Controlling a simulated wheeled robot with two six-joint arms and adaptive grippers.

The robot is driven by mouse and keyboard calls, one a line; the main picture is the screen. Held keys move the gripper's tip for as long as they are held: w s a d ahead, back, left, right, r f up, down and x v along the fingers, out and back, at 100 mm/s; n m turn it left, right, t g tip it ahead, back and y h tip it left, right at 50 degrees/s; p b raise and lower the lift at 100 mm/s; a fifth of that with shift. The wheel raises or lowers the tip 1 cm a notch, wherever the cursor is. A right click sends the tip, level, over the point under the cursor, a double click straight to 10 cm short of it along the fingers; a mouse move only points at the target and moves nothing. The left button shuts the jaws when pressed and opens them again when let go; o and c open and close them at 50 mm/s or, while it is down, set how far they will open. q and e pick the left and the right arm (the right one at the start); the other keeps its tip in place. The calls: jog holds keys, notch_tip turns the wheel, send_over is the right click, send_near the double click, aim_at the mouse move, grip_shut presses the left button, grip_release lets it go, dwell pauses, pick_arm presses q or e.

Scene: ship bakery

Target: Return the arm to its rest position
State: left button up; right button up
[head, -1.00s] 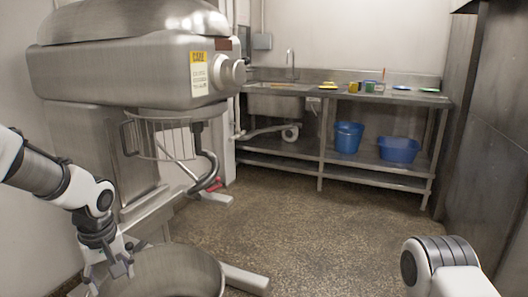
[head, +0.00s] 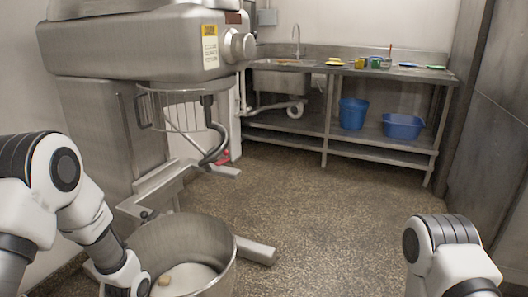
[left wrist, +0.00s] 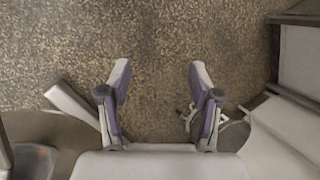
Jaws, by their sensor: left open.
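My left arm (head: 85,215) comes in from the left in the head view, bent down beside the near rim of a steel mixer bowl. Its fingers are not visible there. In the left wrist view my left gripper (left wrist: 158,80) is open, with two purple-and-grey fingers spread and nothing between them. Speckled floor (left wrist: 160,30) lies beyond the fingertips. A white and black part of my right arm (head: 445,255) shows at the bottom right of the head view; its gripper is out of sight.
A steel sink bench (head: 335,75) with two blue tubs (head: 403,127) is at the back. The middle floor (head: 310,210) is clear.

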pick_arm(q)
jog(key=s+d+f+m+h, duration=0.1)
jog(key=s+d+f+m, duration=0.1)
jog(key=s+f, duration=0.55)
jog(key=s+d+f+m, duration=0.25)
jog(key=s+f, duration=0.25)
jog(key=s, duration=0.6)
jog(key=w+r+m+t+p, duration=0.2)
jog(key=w+m+t, duration=0.1)
jog(key=w+t, duration=0.2)
notch_tip(320, 180, up, 18)
jog(key=p, duration=1.8)
jog(key=shift+a+r, duration=0.15)
jog(key=shift+r, duration=0.05)
